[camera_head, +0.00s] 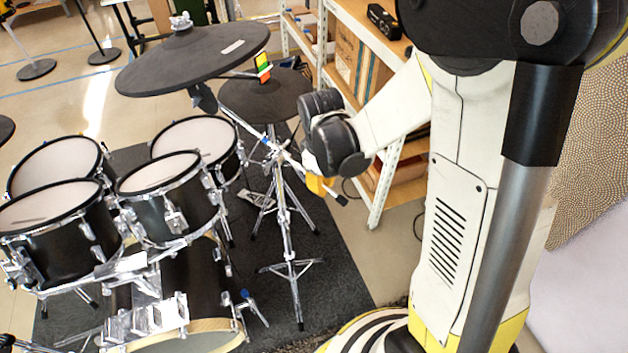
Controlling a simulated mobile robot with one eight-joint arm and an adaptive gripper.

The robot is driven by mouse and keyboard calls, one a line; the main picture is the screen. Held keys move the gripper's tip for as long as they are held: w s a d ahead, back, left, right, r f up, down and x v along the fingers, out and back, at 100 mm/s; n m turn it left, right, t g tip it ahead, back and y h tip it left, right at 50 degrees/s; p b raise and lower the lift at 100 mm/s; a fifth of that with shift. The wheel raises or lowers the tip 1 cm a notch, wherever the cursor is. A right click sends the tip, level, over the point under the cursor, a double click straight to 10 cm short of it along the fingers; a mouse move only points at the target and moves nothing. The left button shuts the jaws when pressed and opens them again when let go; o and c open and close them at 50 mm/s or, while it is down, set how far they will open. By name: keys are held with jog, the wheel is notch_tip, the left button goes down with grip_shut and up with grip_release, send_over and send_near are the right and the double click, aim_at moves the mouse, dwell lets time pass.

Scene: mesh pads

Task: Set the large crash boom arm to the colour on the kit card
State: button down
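The large crash is a wide black cymbal pad (190,58) at upper left, tilted on its stand. Its chrome boom arm (243,124) slopes down to the right from under the pad to a clamp on a chrome tripod stand (283,215). A small bluish patch shows near the clamp. A small card (262,60) with yellow, green and red-orange areas stands by a second black pad; I cannot tell whether it is the kit card. My gripper (318,184) is at the boom's lower right end, with orange showing there. Its fingers are too small and partly hidden to read.
Several drums with white heads (160,172) stand at left on a dark mat (335,270). The second black pad (262,98) stands behind the boom. A shelf unit with boxes (350,65) is at the back. Open floor (395,250) lies right of the mat.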

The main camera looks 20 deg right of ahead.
jog(key=shift+s+d+f, duration=0.45)
jog(key=shift+s+d, duration=0.25)
jog(key=shift+s, duration=0.15)
jog(key=c, duration=1.5)
grip_release()
notch_tip(320, 180, up, 12)
jog(key=shift+s+a, duration=0.25)
jog(key=shift+a, duration=0.15)
jog(key=shift+r, duration=0.1)
jog(key=s+a+r+m+t, duration=0.2)
jog(key=s+r+m+t, duration=0.3)
jog(key=s+m+t, duration=0.1)
jog(key=shift+s+a+r+m+t+y, duration=0.2)
jog(key=shift+s+r+m+t+y, duration=0.15)
jog(key=shift+s+m, duration=0.55)
